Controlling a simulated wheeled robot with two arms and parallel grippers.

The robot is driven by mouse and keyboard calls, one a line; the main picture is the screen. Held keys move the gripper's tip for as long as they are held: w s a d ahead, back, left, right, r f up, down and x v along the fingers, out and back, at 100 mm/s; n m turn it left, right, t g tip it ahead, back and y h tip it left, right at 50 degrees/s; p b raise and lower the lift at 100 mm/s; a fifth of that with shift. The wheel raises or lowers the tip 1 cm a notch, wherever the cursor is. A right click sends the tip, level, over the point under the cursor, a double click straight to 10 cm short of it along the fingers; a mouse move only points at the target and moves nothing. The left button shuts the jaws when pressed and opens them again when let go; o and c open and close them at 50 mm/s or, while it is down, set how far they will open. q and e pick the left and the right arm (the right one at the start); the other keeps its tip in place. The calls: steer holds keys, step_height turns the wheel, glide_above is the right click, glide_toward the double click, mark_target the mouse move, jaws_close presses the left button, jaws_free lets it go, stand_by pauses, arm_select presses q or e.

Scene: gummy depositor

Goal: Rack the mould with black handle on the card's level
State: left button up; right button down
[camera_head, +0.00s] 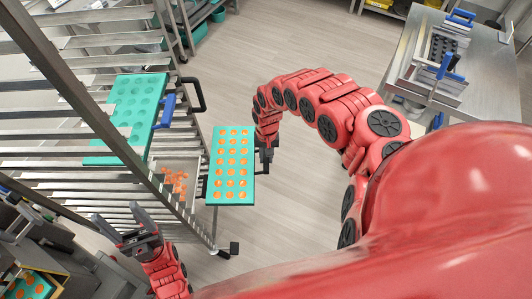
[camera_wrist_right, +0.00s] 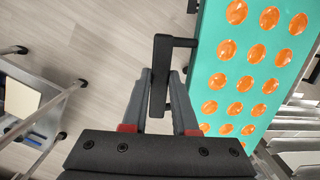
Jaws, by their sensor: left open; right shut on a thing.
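The teal mould with orange-filled cavities (camera_head: 231,168) is held out level, just right of the tall metal rack (camera_head: 105,135). It also shows in the right wrist view (camera_wrist_right: 237,64). My right gripper (camera_head: 266,152) is shut on its black handle (camera_wrist_right: 160,68), at the mould's right side in the head view. My left gripper (camera_head: 117,222) is open and empty, by the rack's lower end in the picture. I cannot make out the level card on the rack.
A teal mould with a blue handle (camera_head: 131,110) sits in the rack. A shallow tray with loose orange pieces (camera_head: 193,192) lies below the rack's side. Another orange-filled mould (camera_head: 32,286) is at bottom left. A steel table (camera_head: 485,90) stands at right. The middle floor is clear.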

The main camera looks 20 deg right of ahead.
mark_target(250, 163)
steer(key=shift+w+a+f, duration=0.1)
steer(key=shift+a, duration=0.2)
steer(key=a, duration=0.1)
steer(key=w+a+b, duration=0.1)
steer(key=a, duration=0.1)
steer(key=shift+w+a+b, duration=0.35)
steer(key=shift+w+a, duration=0.25)
steer(key=shift+a, duration=0.3)
